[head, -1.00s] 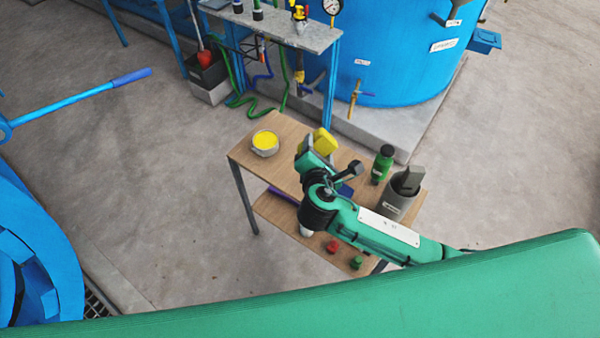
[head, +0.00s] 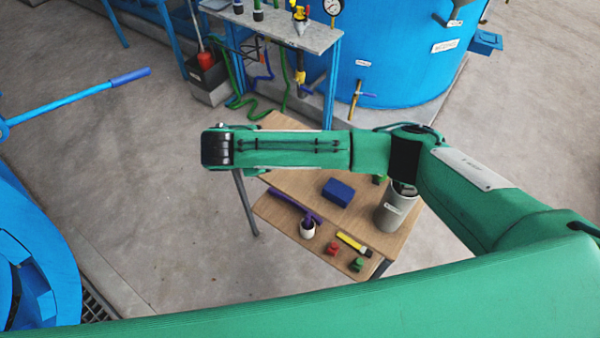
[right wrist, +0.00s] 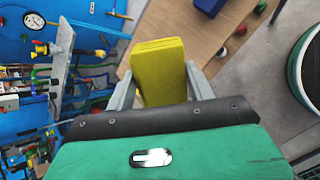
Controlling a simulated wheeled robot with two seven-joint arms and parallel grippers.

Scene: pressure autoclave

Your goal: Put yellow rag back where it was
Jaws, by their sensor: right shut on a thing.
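The yellow rag (right wrist: 158,62) is a folded yellow block between the fingers of my right gripper (right wrist: 160,85) in the right wrist view. The gripper is shut on it, and it is held over the wooden table (right wrist: 140,32). In the head view my right arm reaches in from the right across the table. Its gripper and the rag are hidden there by the arm. The small wooden table (head: 290,185) shows below and beyond the arm. My left gripper is in neither current view.
A blue block (head: 338,192) and a grey container (head: 393,209) stand on the tabletop. A grey bench (head: 275,28) and blue tank (head: 400,50) stand beyond.

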